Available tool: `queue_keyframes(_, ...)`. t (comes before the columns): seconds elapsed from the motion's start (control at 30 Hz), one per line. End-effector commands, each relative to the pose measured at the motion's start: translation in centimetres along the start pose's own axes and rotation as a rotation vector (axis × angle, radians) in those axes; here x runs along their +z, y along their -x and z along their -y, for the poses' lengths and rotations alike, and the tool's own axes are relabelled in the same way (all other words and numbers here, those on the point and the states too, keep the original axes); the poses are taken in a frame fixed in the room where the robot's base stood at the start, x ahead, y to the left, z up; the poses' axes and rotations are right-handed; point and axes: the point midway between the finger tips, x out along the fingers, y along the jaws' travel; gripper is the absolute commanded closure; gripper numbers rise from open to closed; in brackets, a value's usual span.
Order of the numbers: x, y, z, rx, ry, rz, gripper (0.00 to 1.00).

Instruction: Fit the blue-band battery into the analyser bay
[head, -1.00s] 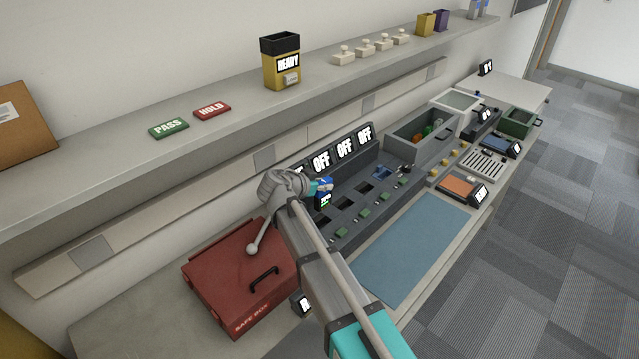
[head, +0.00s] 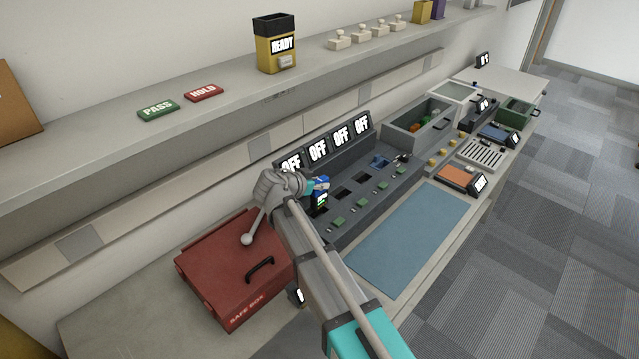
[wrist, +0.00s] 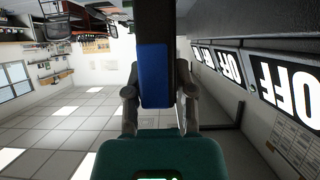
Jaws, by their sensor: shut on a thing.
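My gripper (head: 316,187) is shut on the blue-band battery (head: 322,183) above the left end of a dark grey console (head: 345,206). In the wrist view the battery is a dark block with a blue band (wrist: 154,75), held between the two fingers of my gripper (wrist: 160,97). The console has a row of dark bays, one of them an open bay (head: 343,191), under several displays reading OFF (head: 341,134). My gripper and the battery hide the leftmost bay. I cannot tell whether the battery touches the console. No label shows which bay is the analyser's.
A red safe box (head: 225,285) stands left of my arm. A blue mat (head: 412,240) lies in front of the console. A grey bin (head: 400,135) with coloured items stands beyond it. The shelf above carries a yellow READY unit (head: 270,65).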

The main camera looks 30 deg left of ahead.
Motion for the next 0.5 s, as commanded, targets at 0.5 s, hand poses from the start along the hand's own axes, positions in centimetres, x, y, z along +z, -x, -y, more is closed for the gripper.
queue_keyframes(0.5, 1.7, -0.9, 0.0, -0.001, 0.000, 0.000, 1.00)
